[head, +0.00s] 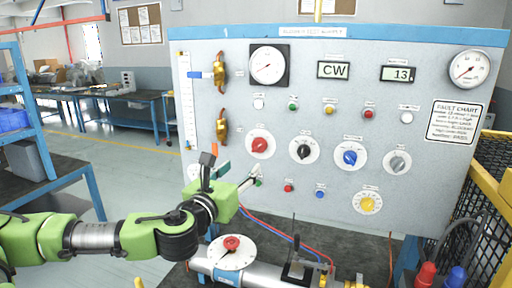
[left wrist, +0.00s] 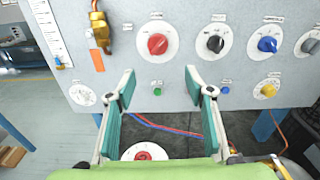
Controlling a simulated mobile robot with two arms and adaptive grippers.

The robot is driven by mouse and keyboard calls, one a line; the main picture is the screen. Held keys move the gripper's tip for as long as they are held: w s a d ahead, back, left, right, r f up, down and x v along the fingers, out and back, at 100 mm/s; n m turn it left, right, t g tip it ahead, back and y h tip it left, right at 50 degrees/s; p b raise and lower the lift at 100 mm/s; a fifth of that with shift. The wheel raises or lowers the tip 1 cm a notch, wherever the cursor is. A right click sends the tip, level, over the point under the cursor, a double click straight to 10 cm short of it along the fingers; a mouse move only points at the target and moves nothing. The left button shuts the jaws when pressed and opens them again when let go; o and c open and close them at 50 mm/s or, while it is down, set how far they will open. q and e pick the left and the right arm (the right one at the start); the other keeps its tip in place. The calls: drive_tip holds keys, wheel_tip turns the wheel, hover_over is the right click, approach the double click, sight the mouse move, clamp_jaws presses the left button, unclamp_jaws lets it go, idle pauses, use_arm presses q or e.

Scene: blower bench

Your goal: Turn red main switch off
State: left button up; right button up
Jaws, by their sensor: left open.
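The red main switch (head: 259,145) is a red knob on a round white dial, on the left part of the grey upright panel. It also shows in the left wrist view (left wrist: 157,44), beyond the fingertips. My left gripper (head: 239,173) is just below and slightly left of the dial in the head view. In the left wrist view its two teal-padded fingers (left wrist: 160,76) are spread apart with nothing between them, and the knob lies ahead of the gap. I cannot tell how the knob's pointer is set. My right gripper is not in view.
Black (head: 304,151), blue (head: 350,157) and grey (head: 397,162) knobs sit right of the red one. Brass fittings (head: 221,126) stick out at its left. Below, a cylinder with another red knob (head: 231,243) lies on the bench. A yellow cage (head: 490,170) stands at right.

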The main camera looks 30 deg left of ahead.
sight(257, 147)
use_arm(q)
drive_tip(key=p+x, duration=0.1)
drive_tip(key=x, duration=0.3)
drive_tip(key=p+x, duration=0.2)
drive_tip(key=x, duration=0.2)
drive_tip(key=r+p+x, duration=0.1)
drive_tip(key=p+x, duration=0.1)
drive_tip(key=x, duration=0.2)
drive_tip(key=shift+w+a+r, duration=0.15)
drive_tip(key=shift+a, duration=0.15)
drive_tip(key=shift+w+a, duration=0.2)
drive_tip(key=shift+w, duration=0.5)
drive_tip(key=c, duration=1.1)
